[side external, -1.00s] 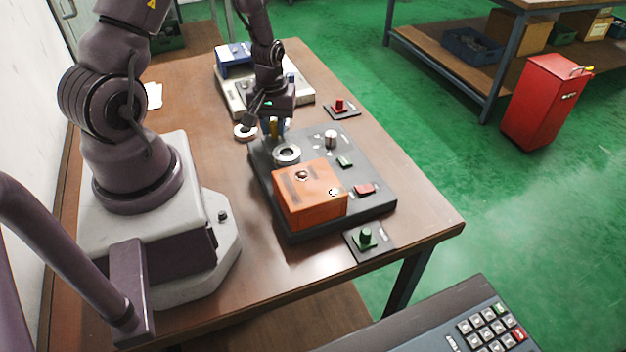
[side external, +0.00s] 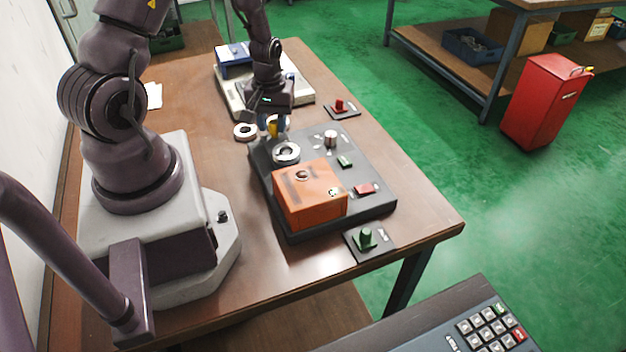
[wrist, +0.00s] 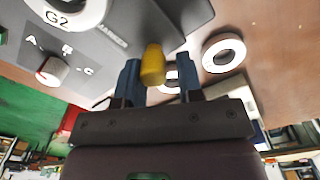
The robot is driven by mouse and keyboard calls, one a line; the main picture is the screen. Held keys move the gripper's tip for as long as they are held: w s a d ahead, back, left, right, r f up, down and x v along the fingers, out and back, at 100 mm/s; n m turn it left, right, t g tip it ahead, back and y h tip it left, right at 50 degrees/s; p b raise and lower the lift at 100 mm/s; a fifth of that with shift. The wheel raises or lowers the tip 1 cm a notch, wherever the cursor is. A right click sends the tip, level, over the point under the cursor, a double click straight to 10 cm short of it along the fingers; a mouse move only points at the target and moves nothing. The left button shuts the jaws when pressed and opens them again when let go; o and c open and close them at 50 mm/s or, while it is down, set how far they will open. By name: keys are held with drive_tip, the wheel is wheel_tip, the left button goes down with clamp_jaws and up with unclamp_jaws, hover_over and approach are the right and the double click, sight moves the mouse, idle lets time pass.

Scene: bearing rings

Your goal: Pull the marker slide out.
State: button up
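A yellow knob (wrist: 153,65), which looks like the handle of the marker slide, stands at the far left end of the dark fixture plate (side external: 375,208). It also shows in the side view (side external: 273,129), partly hidden by my fingers. My gripper (wrist: 160,78) has its two blue fingers on either side of the knob, with a visible gap on the right and little or none on the left. The gripper is open and holds nothing. The slide's body is not clearly visible.
On the plate are a pale ring (side external: 286,153), an orange block (side external: 310,195) and a selector knob (wrist: 53,71) marked A and C. A loose ring (side external: 244,132) lies on the table beside the plate. A pale fixture with a blue block (side external: 235,60) stands behind.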

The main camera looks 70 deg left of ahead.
drive_tip(key=shift+o, duration=0.2)
drive_tip(key=shift+d, duration=0.1)
drive_tip(key=shift+d+r, duration=0.1)
drive_tip(key=shift+r, duration=3.35)
drive_tip(key=shift+s+d, duration=0.15)
drive_tip(key=shift+s, duration=0.05)
drive_tip(key=s+d+r+m+t, duration=0.2)
drive_tip(key=d+r+m, duration=0.4)
drive_tip(key=d+r, duration=0.3)
drive_tip(key=s+d+r+m+t, duration=0.3)
drive_tip(key=d+r+m, duration=0.3)
drive_tip(key=r, duration=0.8)
drive_tip(key=d, duration=0.3)
drive_tip(key=shift+s+d+r+t, duration=0.2)
drive_tip(key=shift+s+d+t, duration=0.05)
drive_tip(key=shift+d+t, duration=0.1)
